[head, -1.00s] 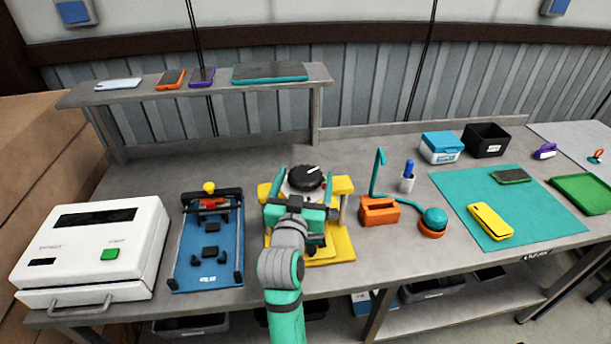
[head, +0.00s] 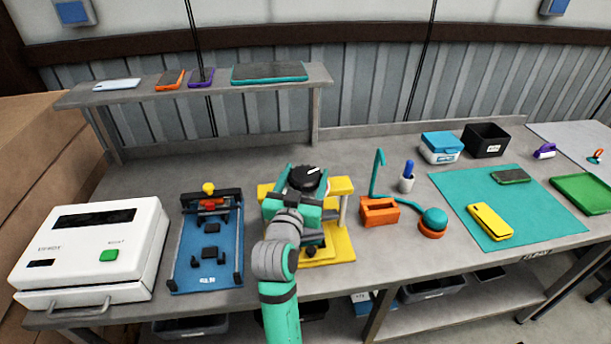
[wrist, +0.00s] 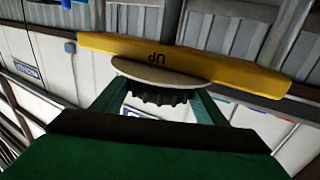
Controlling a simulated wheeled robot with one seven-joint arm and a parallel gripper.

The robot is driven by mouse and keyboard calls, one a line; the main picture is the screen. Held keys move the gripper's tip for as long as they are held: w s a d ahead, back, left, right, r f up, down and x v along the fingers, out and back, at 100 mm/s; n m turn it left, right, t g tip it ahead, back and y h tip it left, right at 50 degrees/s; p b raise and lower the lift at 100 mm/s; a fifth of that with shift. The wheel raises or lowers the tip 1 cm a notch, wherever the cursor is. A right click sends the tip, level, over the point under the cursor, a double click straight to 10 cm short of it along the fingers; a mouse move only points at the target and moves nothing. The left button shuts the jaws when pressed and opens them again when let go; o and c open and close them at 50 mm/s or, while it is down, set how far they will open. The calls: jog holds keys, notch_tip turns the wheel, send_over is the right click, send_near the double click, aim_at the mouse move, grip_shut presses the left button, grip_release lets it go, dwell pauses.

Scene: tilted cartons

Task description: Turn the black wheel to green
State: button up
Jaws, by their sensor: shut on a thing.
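The black wheel (head: 305,177) sits at the top of the yellow stand (head: 341,243), in the middle of the bench. A white line on its face points to the upper right. My gripper (head: 303,188) is shut on the wheel, with a green finger on either side. In the wrist view, the wheel's ribbed edge (wrist: 158,97) shows between the fingers, against a pale round dial (wrist: 160,73). A yellow bar marked "UP" (wrist: 230,72) is behind it, its letters upside down. No green mark on the dial can be made out; my gripper hides part of the dial.
A blue fixture (head: 208,265) with a yellow knob stands close on the left, beside a white machine (head: 90,250). A shelf (head: 210,88) holds phones at the back.

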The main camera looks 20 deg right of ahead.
jog(key=shift+m+g+h, duration=0.5)
jog(key=shift+h, duration=0.1)
jog(key=shift+a, duration=0.1)
jog(key=o, duration=1)
jog(key=shift+o, duration=0.3)
jog(key=shift+s, duration=0.1)
jog(key=v, duration=1)
jog(key=shift+s+a, duration=0.15)
jog(key=shift+s, duration=0.1)
